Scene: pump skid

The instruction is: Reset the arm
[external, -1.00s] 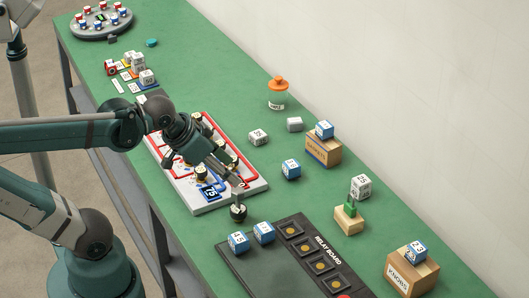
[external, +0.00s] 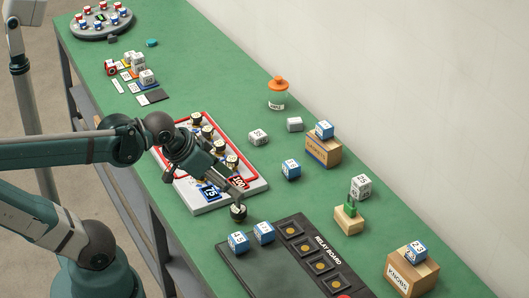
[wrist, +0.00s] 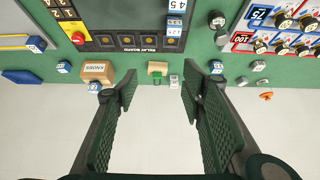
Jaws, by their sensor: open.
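My gripper (external: 236,190) is over the near right end of the white pump board in the external view. In the wrist view my gripper (wrist: 160,80) is open, with both dark green ribbed fingers wide apart and nothing between them. The white board (external: 206,208) has a red line, several dark knobs with pale tops, a blue 75 label (external: 210,192) and a red 100 label (external: 238,181). A separate black knob (external: 238,212) stands on the green table just off the board's near right corner, below my gripper in the picture. My arm hides part of the board.
The relay board (external: 305,258) lies at the near end with numbered blue cubes (external: 238,242) on it. A labelled box (external: 323,150), a knobs box (external: 411,275), an orange-lidded jar (external: 278,95) and loose cubes (external: 291,169) stand to the right.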

